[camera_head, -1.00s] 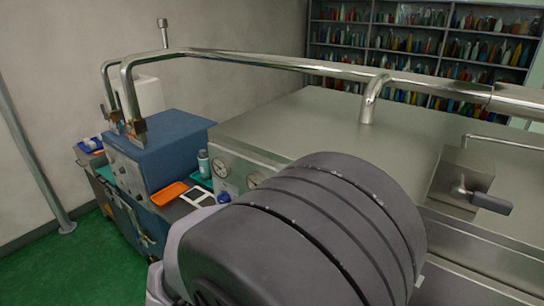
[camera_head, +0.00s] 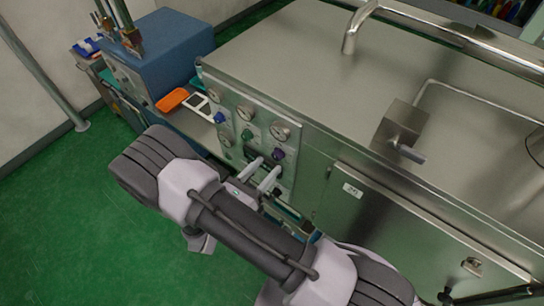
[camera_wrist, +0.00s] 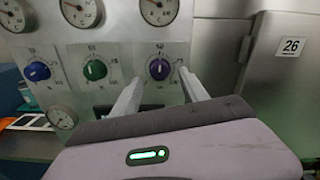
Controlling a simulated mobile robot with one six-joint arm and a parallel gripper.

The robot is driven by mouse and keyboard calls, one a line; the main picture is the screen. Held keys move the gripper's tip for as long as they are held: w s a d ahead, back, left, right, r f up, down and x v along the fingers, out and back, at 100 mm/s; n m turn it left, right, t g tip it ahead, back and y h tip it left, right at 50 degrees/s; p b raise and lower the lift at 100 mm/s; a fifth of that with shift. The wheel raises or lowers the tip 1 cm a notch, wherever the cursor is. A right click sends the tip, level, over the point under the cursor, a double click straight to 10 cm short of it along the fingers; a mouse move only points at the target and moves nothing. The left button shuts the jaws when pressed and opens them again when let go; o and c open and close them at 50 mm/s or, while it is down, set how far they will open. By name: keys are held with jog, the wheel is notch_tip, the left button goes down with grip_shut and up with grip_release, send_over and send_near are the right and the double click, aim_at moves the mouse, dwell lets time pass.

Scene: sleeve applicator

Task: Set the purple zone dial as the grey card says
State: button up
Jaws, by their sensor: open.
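The purple dial (camera_head: 279,154) is the rightmost of three knobs on the front panel of the steel machine. In the wrist view the purple dial (camera_wrist: 159,69) shows a pale pointer mark close to vertical; its scale print is too small to read. My gripper (camera_head: 270,165) is open in front of the panel. In the wrist view my gripper (camera_wrist: 160,77) has its two pale fingers spread to either side of the purple dial; I cannot tell whether they touch it. A pale card with a dark border (camera_head: 196,103) lies left of the panel; its writing is unreadable.
A green dial (camera_wrist: 95,69) and a blue dial (camera_wrist: 37,71) sit left of the purple one, with round gauges (camera_wrist: 158,10) above. An orange tray (camera_head: 172,99) lies near the blue box (camera_head: 165,50). A door labelled 26 (camera_wrist: 291,47) is at the right.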

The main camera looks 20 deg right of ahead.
aim_at(275, 158)
jog(key=x, duration=0.3)
jog(key=shift+w+d, duration=0.1)
jog(key=shift+d, duration=0.1)
grip_shut()
